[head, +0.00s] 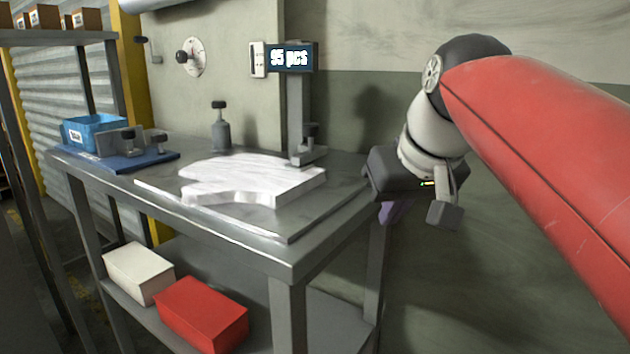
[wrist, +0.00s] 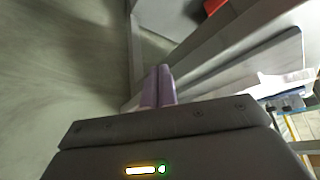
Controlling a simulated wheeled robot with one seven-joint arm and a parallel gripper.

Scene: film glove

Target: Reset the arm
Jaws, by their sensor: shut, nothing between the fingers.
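My gripper (head: 394,212) hangs at the end of my red arm, beside the right end of the metal table (head: 290,262) in the head view. Its purple fingers (wrist: 158,86) are together in the wrist view, with nothing between them. In the head view the fingers are mostly hidden behind the dark gripper body. The gripper looks apart from the table, but its exact distance from the edge is hard to tell.
A stack of white sheets (head: 250,182) lies on the table, by a post with a "95 pcs" display (head: 290,57). A blue bin (head: 93,132) stands at the left. White (head: 138,273) and red (head: 203,314) boxes sit on the lower shelf. The floor right of the table looks clear.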

